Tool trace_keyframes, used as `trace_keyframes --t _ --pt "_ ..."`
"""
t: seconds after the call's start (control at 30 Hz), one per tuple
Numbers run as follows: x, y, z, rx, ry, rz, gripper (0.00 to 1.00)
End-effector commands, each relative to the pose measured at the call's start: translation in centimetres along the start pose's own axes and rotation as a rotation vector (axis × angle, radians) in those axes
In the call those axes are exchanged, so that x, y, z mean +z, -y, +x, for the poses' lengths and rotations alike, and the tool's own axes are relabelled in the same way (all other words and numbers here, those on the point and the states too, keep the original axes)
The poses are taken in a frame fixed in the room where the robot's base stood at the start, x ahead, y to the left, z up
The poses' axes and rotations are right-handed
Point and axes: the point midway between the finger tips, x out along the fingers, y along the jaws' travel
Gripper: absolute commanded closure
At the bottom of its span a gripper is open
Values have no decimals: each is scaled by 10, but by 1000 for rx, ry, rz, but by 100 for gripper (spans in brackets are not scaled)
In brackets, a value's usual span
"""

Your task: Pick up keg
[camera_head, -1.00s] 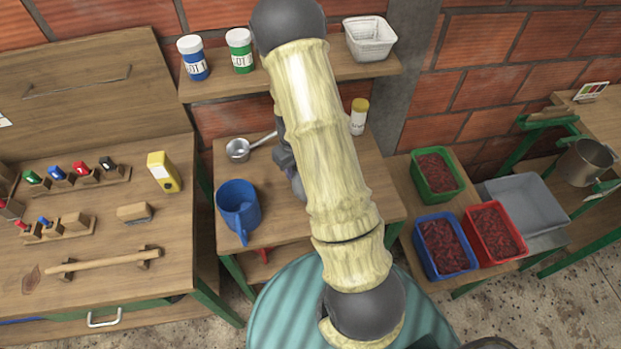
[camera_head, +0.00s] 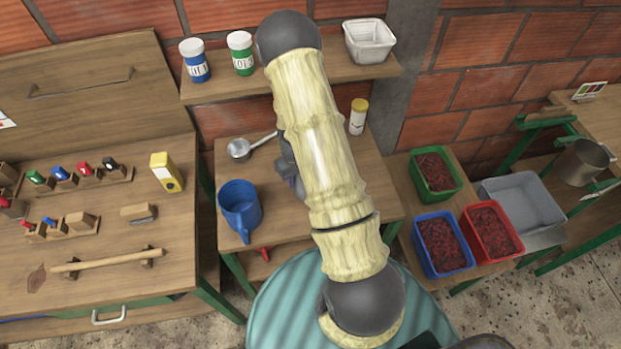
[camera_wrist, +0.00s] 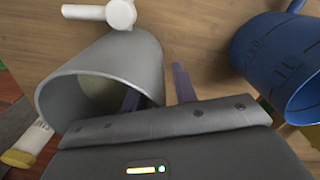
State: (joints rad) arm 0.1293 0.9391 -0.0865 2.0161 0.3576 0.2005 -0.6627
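A grey, open-topped round vessel (camera_wrist: 148,62), which I take to be the keg, shows in the wrist view at left of centre, its mouth facing the camera. My gripper (camera_wrist: 158,90) is open at its near rim. The left finger overlaps the mouth and the right finger is outside the wall, with the rim between them. I cannot tell whether either finger touches it. In the head view this vessel is hidden behind my arm, and only a dark part of my gripper shows beside the arm.
A blue jug (camera_head: 240,208) stands left of my arm, also close by in the wrist view (camera_wrist: 278,62). A small metal pan (camera_head: 240,149) and a yellow-capped bottle (camera_head: 358,117) stand behind. A shelf (camera_head: 290,80) hangs above. A white knobbed piece (camera_wrist: 120,14) is beside the vessel.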

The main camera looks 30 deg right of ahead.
Motion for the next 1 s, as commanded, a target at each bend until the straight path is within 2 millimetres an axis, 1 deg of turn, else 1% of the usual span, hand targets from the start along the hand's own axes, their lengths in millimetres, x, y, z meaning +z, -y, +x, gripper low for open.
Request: trace_keyframes --t 0.03,0.17,0.2,1.0 --pt "0 0 0 0 0 0 72" --pt "0 0 0 0 0 0 97" --pt "0 0 0 0 0 0 100" --pt "0 0 0 0 0 0 100"
